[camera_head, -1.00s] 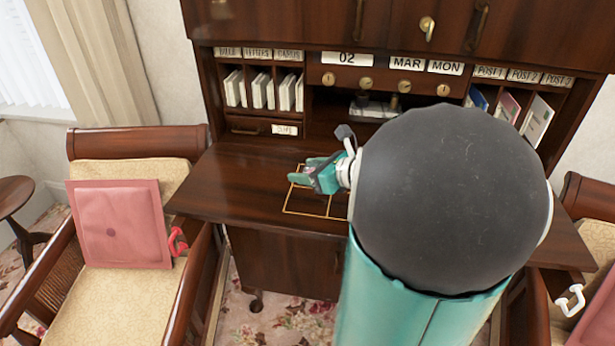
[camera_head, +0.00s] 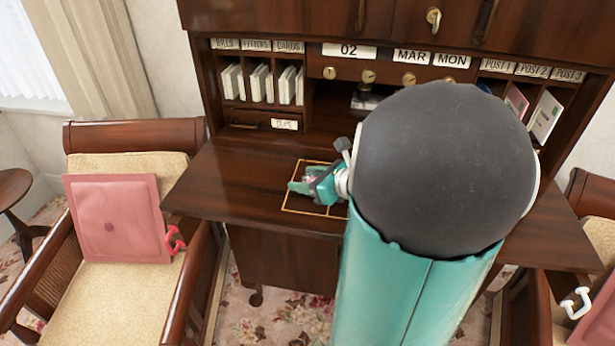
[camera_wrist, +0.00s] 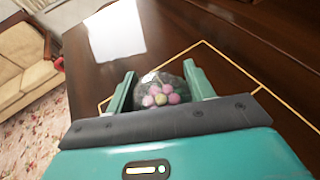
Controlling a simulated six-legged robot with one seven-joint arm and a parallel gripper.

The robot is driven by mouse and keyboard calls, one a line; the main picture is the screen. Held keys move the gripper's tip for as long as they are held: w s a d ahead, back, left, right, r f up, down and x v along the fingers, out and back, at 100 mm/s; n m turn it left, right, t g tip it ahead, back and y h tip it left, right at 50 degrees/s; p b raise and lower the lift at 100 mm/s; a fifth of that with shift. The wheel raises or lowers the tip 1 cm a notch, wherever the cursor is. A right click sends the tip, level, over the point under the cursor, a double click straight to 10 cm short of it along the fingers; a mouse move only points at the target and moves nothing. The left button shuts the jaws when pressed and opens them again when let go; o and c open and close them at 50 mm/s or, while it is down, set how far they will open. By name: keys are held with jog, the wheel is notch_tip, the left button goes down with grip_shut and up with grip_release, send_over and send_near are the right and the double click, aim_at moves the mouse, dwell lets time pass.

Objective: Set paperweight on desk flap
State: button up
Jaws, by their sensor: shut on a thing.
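The paperweight (camera_wrist: 161,90) is a clear glass dome with pink and yellow shapes inside, seen in the wrist view between my gripper's two green fingers. My gripper (camera_head: 303,187) is shut on it, over the desk flap (camera_head: 225,185), a dark wood board. A thin yellow outlined rectangle (camera_head: 290,198) is marked on the flap, and the gripper is over this outline. In the head view the paperweight is mostly hidden by the fingers. I cannot tell whether its base touches the flap.
Behind the flap are pigeonholes with letters (camera_head: 290,85) and a drawer row with brass knobs (camera_head: 368,76). The flap's left part is clear.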

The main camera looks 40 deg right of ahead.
jog(key=o, duration=1.2)
jog(key=shift+f, duration=0.1)
jog(key=shift+c, duration=0.2)
jog(key=shift+s+d+r, duration=0.15)
jog(key=shift+s+r, duration=0.1)
jog(key=shift+r, duration=0.05)
jog(key=v, duration=1.1)
jog(key=shift+s, duration=0.25)
